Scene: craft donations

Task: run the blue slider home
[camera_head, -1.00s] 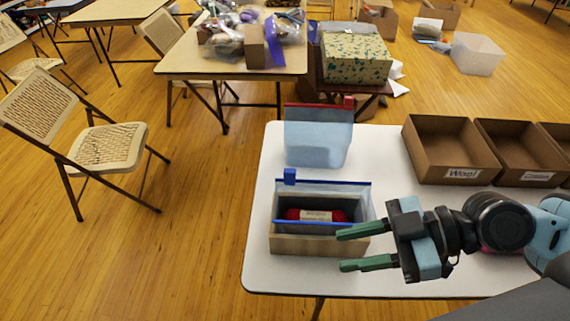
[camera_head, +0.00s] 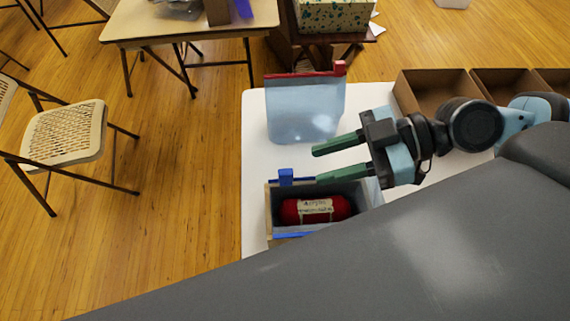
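The blue slider (camera_head: 286,176) sits at the left end of the blue zip edge of a clear bag, which stands in an open wooden box (camera_head: 269,216). A red yarn skein (camera_head: 316,209) with a pale label lies in the bag. My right gripper (camera_head: 318,165) is open and empty, its green fingers pointing left. Its lower fingertip is just right of the slider, over or near the back zip edge; I cannot tell if it touches. The upper finger is farther back. My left gripper is not in view.
A clear bag with a red zip edge and red slider (camera_head: 340,67) stands behind the box on the white table (camera_head: 256,130). Cardboard bins (camera_head: 436,92) stand at the back right. A grey part of my own body covers the table's front. A folding chair (camera_head: 66,134) is at left.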

